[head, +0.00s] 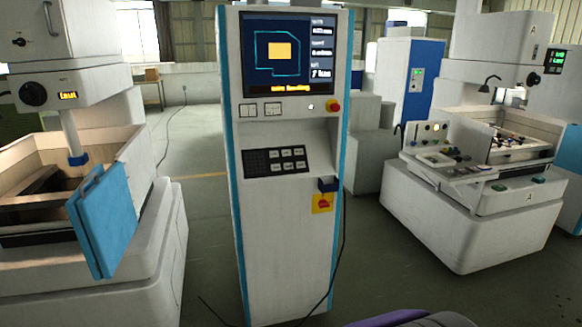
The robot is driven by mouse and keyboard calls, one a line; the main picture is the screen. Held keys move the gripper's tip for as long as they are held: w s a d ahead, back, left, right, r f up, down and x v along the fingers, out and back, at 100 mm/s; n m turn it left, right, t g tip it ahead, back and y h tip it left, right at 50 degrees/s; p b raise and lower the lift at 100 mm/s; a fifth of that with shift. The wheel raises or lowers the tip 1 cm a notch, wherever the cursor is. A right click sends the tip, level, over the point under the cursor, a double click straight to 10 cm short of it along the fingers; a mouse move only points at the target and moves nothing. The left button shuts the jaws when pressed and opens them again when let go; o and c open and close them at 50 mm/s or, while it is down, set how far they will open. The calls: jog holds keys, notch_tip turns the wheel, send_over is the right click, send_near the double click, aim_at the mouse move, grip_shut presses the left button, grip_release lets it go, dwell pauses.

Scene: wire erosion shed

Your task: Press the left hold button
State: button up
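Two green buttons sit on the front ledge of the right white machine (500,240), a left one (501,187) and a right one (538,180). I cannot read a hold label on any button. My gripper is not in view.
The left white machine (75,240) has an open blue door (104,222) projecting toward the cabinet. A dark cable (341,235) hangs from the cabinet to the floor. Grey floor (395,265) is clear between the cabinet and the right machine.

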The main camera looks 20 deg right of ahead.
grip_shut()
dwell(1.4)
